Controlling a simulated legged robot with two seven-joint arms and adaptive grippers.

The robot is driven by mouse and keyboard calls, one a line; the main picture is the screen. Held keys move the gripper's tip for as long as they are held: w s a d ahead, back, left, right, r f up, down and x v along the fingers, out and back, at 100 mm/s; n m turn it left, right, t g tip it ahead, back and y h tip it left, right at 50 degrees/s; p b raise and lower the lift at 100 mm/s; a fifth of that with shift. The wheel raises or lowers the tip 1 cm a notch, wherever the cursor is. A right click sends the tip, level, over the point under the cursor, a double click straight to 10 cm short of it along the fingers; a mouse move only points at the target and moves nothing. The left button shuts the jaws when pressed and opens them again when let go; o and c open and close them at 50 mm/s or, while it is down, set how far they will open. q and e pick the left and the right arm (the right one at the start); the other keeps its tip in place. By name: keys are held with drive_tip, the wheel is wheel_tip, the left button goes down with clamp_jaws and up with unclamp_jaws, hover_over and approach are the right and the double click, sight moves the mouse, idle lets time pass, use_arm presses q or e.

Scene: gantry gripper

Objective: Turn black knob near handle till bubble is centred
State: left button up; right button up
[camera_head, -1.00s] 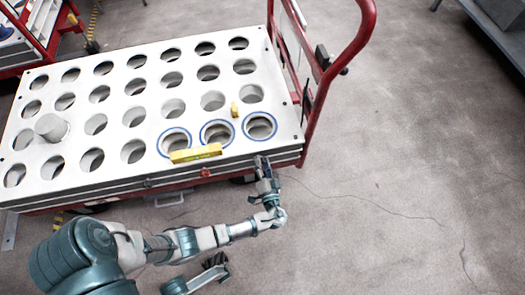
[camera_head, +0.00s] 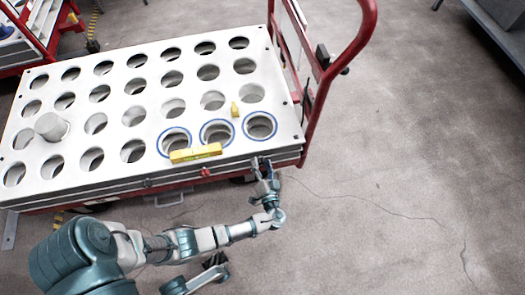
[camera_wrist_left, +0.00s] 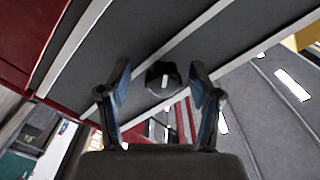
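The black knob (camera_wrist_left: 162,78) sits on the grey side of the cart, between the two spread fingers of my left gripper (camera_wrist_left: 158,88) in the left wrist view. The fingers stand apart on either side of it, with visible gaps. In the head view my left gripper (camera_head: 262,163) is at the cart's front edge near its right corner, close to the red handle (camera_head: 345,62); the knob is hidden there. A yellow spirit level (camera_head: 196,153) lies on the white top; its bubble is too small to read. My right gripper (camera_head: 214,266) shows low in the head view, its fingers unclear.
The white plate (camera_head: 115,116) has rows of round holes, three ringed in blue. A grey cylinder (camera_head: 51,127) stands at its left. A small yellow piece (camera_head: 235,109) is near the ringed holes. A red knob (camera_head: 205,172) is on the front edge. Floor to the right is clear.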

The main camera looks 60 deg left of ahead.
use_arm(q)
drive_tip(key=shift+r, duration=0.15)
drive_tip(key=shift+d, duration=0.1)
drive_tip(key=v, duration=1.1)
drive_tip(key=shift+s+d, duration=0.15)
drive_tip(key=shift+d, duration=0.2)
